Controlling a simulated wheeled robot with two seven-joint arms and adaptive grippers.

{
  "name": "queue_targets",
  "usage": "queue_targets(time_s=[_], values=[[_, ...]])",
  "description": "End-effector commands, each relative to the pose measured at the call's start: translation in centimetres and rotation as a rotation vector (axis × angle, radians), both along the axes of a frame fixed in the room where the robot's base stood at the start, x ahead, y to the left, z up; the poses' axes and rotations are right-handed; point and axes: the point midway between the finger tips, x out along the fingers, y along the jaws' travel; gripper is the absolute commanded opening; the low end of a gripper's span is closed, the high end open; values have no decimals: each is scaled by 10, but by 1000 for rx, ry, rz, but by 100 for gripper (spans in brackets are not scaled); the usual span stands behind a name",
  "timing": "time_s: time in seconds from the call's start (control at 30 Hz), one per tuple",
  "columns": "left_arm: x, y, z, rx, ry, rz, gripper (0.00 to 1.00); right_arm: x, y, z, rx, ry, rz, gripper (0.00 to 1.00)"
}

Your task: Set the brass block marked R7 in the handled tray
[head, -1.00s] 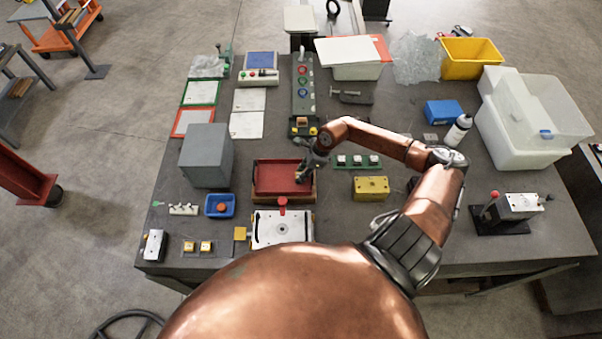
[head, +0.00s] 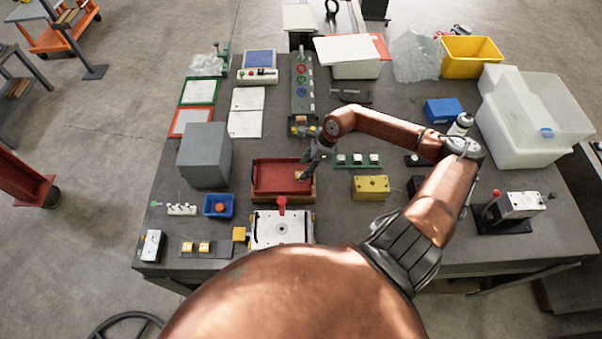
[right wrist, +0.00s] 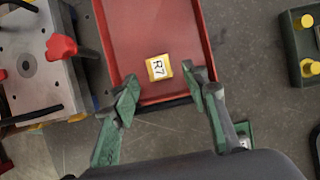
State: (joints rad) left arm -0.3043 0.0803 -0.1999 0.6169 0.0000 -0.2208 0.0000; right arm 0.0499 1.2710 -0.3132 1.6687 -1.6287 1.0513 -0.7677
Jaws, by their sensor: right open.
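The brass block marked R7 (right wrist: 158,67) lies label up on the floor of the red tray (right wrist: 178,28), near its end closest to my gripper. In the head view the block (head: 298,175) is a small pale spot at the right end of the red tray (head: 272,178). My right gripper (right wrist: 164,94) is open, its green fingers apart at that end of the tray, with the block just beyond the fingertips and touching neither. In the head view the right gripper (head: 304,170) is small and partly hidden by its own wrist. My left gripper is not in view.
A fixture with a red knob (head: 282,228) stands just in front of the tray. A grey box (head: 205,155) is to the left. A green strip of labelled blocks (head: 357,160) and a yellow block (head: 370,187) are to the right.

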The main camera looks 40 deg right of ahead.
Motion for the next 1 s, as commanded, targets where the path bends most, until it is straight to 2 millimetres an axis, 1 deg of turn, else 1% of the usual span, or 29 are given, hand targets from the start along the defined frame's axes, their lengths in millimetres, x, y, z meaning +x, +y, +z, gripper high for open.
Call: queue_targets(time_s=[0.03, 0.2, 0.3, 0.4, 0.53, 0.87, 1.0], values=[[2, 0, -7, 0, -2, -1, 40, -4, -5, 8, -6, 1, 1, 42], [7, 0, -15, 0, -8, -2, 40, -12, -15, 39, -4, 1, 0, 42], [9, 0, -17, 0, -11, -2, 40, -15, -18, 52, -2, 2, 0, 42], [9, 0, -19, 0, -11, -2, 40, -18, -20, 61, -1, 2, -1, 42], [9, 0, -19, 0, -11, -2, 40, -18, -21, 68, 0, 0, 0, 42], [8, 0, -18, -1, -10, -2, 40, -18, -21, 69, 1, -1, 0, 42], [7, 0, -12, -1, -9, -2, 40, -18, -21, 79, 1, -1, 0, 42]])
